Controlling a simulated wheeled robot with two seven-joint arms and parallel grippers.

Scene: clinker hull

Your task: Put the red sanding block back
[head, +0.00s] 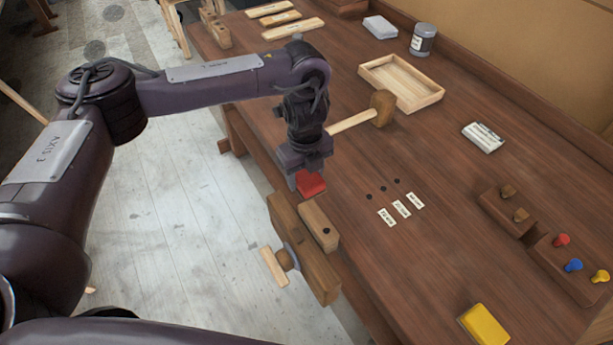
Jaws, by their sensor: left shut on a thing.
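My left gripper (309,174) points down near the bench's left edge, just behind the wooden vise (290,228). It is shut on the red sanding block (311,185), which shows just below the fingers. Whether the block touches the bench top is hard to tell. A yellow block (485,325) lies flat near the bottom right of the bench (440,250). My right gripper is not in view.
A mallet (381,107) lies beyond my gripper, with a shallow wooden tray (420,99) and a grey jar (423,40) farther back. Dark holes and small labels (401,209) sit right of the gripper. Wooden holders with coloured pegs (573,265) stand at the right.

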